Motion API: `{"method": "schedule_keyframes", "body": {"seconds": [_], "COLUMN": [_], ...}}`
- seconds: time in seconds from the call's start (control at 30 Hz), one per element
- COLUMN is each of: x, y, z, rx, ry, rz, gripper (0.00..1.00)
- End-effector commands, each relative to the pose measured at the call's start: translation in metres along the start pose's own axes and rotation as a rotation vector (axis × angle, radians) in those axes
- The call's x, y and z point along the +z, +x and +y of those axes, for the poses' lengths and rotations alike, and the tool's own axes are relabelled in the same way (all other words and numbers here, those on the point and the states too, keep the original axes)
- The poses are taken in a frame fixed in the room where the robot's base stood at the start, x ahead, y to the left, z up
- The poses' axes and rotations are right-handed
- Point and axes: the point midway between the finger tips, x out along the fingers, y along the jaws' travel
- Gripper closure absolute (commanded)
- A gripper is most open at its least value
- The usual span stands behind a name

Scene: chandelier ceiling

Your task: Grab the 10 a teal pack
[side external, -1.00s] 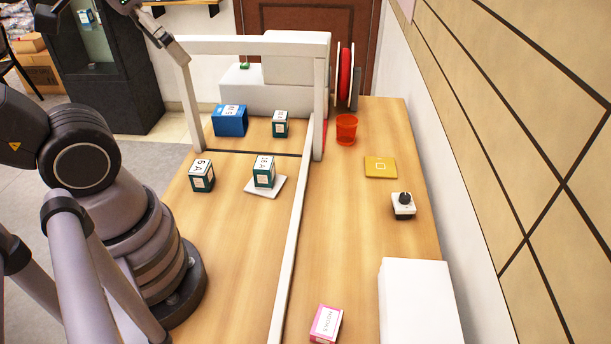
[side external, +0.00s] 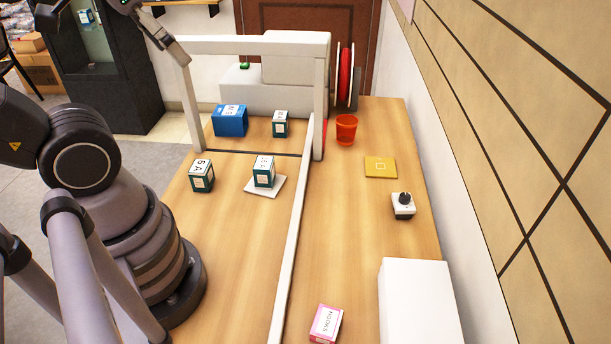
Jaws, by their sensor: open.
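A teal and white pack (side external: 264,172) stands upright on a small white pad (side external: 250,188) in the middle of the table's left part. Its top label is faint and seems to read 10 A. A similar teal pack (side external: 202,177) stands to its left, with a label like 6 A or 5 A. A third teal pack (side external: 280,125) stands farther back, its label too small to read. My gripper (side external: 178,50) shows only partly at the upper left, far from the packs and high up. It is open, and nothing shows in it.
A white frame (side external: 250,46) spans the table behind the packs, and a long white rail (side external: 293,240) runs to their right. A blue box (side external: 230,121) stands at the back. A red cup (side external: 346,130), yellow plate (side external: 381,167), knob (side external: 403,205) and pink box (side external: 326,323) lie beyond the rail.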

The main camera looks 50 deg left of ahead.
Motion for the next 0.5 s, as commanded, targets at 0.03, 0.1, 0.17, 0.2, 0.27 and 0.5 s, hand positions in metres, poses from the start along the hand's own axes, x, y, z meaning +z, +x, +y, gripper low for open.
{"method": "schedule_keyframes", "body": {"seconds": [0.03,0.1,0.17,0.2,0.27,0.5], "x": [-0.001,-0.007,-0.018,-0.028,-0.046,-0.112], "y": [0.001,0.005,0.012,0.02,0.036,0.13], "z": [0.0,-0.001,-0.002,-0.004,-0.009,-0.057], "rx": [0.0,0.0,0.0,0.0,-0.002,-0.044], "ry": [-0.005,-0.032,-0.076,-0.121,-0.207,-0.653], "rz": [-0.001,-0.004,-0.006,-0.008,-0.01,0.011], "gripper": [0.22,0.22,0.22,0.22,0.22,0.22]}}
